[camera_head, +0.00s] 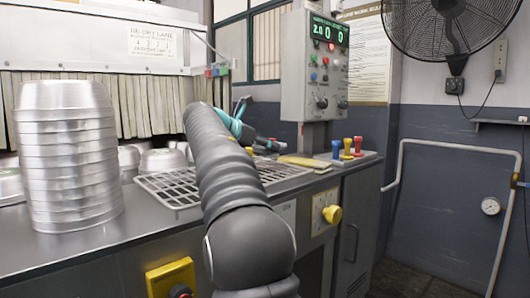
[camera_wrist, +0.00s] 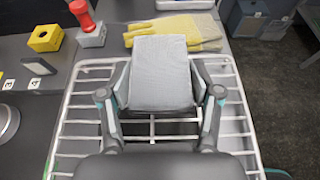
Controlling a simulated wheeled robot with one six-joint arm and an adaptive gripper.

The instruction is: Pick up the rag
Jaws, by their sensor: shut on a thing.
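The rag (camera_wrist: 160,65) is a grey folded cloth pad in the wrist view, held between the two fingers of my gripper (camera_wrist: 161,92). The fingers press on its left and right sides. The rag is over a wire rack (camera_wrist: 72,125); I cannot tell whether it still touches the wires. In the head view my gripper (camera_head: 266,144) is over the far right part of the same rack (camera_head: 170,192), partly behind my arm. The rag cannot be made out clearly there.
Yellow gloves (camera_wrist: 172,28) lie just beyond the rack. A red-handled stamp (camera_wrist: 86,22) and a yellow block (camera_wrist: 45,38) are at the back left. In the head view, stacked metal pans (camera_head: 68,155) stand left and a control box (camera_head: 314,65) rises behind.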

